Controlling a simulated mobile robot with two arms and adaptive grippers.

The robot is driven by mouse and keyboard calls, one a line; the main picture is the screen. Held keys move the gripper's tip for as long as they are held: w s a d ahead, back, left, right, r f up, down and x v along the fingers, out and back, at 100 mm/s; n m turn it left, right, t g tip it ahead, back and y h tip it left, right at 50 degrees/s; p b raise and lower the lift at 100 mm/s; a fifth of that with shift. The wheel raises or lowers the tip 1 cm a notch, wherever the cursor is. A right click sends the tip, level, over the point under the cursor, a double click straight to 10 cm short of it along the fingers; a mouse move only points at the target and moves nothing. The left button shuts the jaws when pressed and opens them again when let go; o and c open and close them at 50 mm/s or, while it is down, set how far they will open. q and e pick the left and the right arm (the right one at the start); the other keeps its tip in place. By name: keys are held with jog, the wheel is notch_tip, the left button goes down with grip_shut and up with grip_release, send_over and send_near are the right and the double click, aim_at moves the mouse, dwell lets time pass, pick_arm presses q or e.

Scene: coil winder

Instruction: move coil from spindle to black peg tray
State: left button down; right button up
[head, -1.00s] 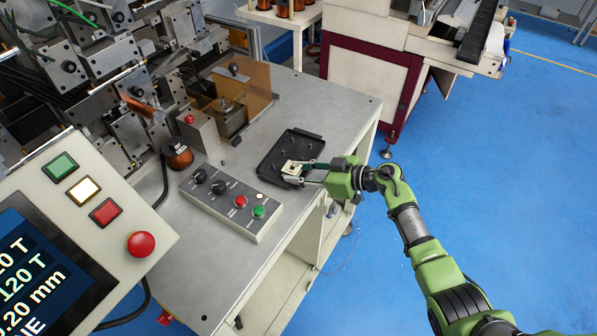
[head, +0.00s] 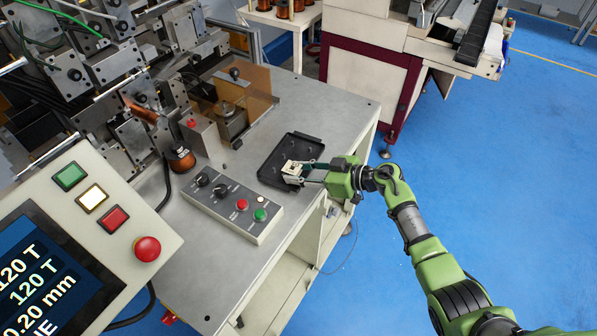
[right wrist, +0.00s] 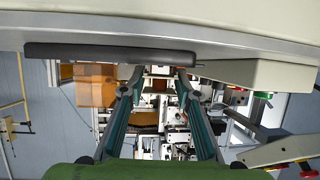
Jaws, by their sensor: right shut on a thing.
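The coil (head: 294,168), a small cream bobbin with a dark middle, is between the fingertips of my right gripper (head: 304,171), which is shut on it. The coil is over the front part of the black peg tray (head: 282,148); I cannot tell whether it touches a peg or the tray floor. In the right wrist view the two fingers reach toward the dark edge of the tray (right wrist: 100,52), and the coil is hard to make out against the machinery. The spindle cannot be singled out among the winder parts. My left gripper is not in view.
A control box (head: 232,207) with knobs and buttons lies left of the tray. An amber guard (head: 256,92) stands behind. A copper wire spool (head: 181,160) is by the winder. A slanted panel (head: 118,190) fills the lower left. The bench is bare right of the tray.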

jog(key=shift+f, duration=0.15)
jog(key=shift+f+b, duration=0.5)
jog(key=shift+f, duration=0.25)
jog(key=o, duration=0.9)
jog(key=shift+o, duration=0.2)
jog(key=v, duration=1.2)
